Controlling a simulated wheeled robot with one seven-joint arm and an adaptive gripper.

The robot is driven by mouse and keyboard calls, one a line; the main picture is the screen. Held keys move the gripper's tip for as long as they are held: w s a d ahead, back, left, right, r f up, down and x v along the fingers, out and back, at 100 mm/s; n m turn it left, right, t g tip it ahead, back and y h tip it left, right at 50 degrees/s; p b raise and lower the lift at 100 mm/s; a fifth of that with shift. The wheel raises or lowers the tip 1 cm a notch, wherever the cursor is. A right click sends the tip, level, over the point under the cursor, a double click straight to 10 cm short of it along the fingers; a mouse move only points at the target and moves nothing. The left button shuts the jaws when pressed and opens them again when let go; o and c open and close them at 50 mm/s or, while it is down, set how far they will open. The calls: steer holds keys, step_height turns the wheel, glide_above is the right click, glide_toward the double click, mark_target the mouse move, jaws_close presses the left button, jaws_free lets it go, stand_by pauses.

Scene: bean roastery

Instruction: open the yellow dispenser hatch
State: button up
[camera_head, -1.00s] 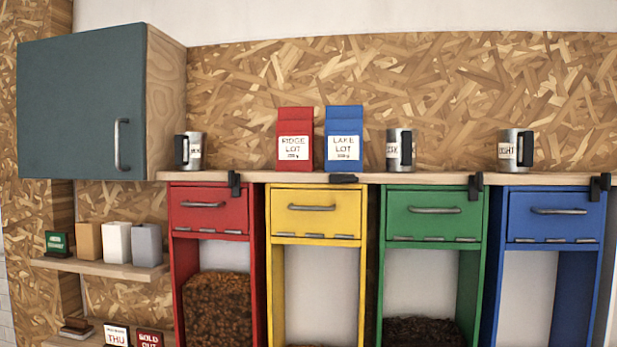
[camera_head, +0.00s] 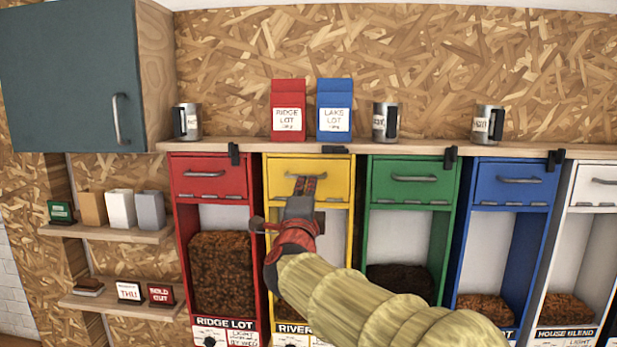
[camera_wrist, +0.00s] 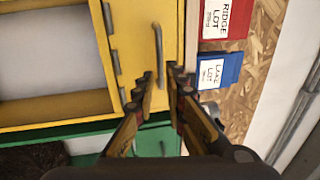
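The yellow dispenser (camera_head: 267,232) stands between the red and green ones. Its hatch (camera_head: 339,187) is closed, with a grey bar handle (camera_head: 300,177) across its front and hinges along its lower edge. The hatch also shows turned sideways in the wrist view (camera_wrist: 137,22), with the handle (camera_wrist: 158,45) upright there. My gripper (camera_head: 307,184) is at the hatch front, by the handle. In the wrist view my gripper (camera_wrist: 162,78) is open, its fingertips apart to either side of the handle's lower end. I cannot tell whether they touch it. A black latch (camera_head: 335,149) lies flat on the shelf edge above.
The wooden shelf (camera_head: 420,151) above carries a red bag (camera_head: 288,98), a blue bag (camera_head: 335,96) and several mugs. Upright black latches (camera_head: 450,158) hang over the red, green and blue hatches. A dark cabinet (camera_head: 65,75) is at upper left.

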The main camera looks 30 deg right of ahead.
steer(key=p+x, duration=0.1)
steer(key=x, duration=0.5)
steer(key=shift+w+d+p, duration=0.2)
steer(key=shift+w+p, duration=0.1)
steer(key=shift+c, duration=0.9)
jaws_close()
